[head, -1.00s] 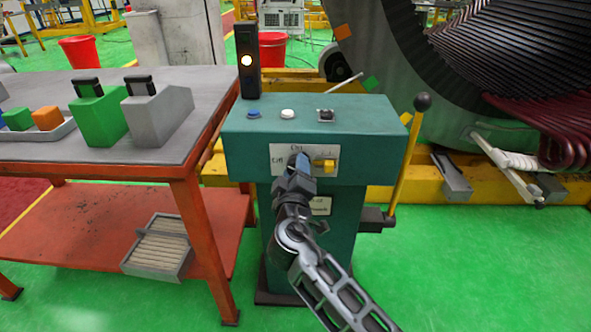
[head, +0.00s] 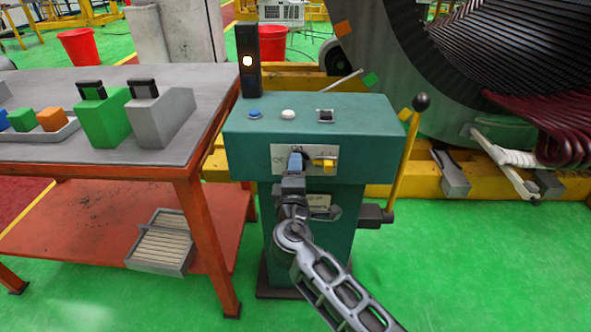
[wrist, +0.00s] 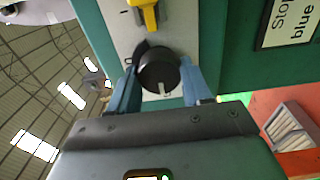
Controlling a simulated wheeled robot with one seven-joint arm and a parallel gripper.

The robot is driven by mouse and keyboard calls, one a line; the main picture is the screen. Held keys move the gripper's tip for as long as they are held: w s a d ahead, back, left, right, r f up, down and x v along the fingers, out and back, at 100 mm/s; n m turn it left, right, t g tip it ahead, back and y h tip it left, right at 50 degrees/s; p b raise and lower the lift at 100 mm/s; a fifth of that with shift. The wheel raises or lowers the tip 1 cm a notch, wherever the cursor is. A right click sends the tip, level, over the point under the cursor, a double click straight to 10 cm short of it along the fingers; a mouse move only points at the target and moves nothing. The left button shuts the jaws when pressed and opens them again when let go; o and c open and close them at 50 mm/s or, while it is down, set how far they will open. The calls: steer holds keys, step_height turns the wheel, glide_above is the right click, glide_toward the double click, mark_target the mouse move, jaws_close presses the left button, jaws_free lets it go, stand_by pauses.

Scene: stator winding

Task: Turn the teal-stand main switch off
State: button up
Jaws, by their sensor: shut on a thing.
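The teal stand (head: 330,210) has a pale switch plate (head: 275,150) on its front face. The main switch is a round black knob (wrist: 158,70) with a white mark, seen in the wrist view. The mark lies on the knob's lower side in that picture, away from the yellow switch. My gripper (wrist: 160,82) has its blue fingers on both sides of the knob, shut on it. In the head view my gripper (head: 295,160) covers the knob and part of the plate's lettering.
A yellow switch (head: 324,164) sits just right of my gripper; it also shows in the wrist view (wrist: 148,15). A signal tower (head: 248,62) with a lit lamp stands on the stand's left. A yellow lever (head: 409,150) rises on the right. An orange-legged table (head: 205,240) stands left.

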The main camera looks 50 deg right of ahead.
stand_by(0.4)
steer(key=o, duration=1.1)
steer(key=shift+c, duration=0.2)
steer(key=v, duration=0.8)
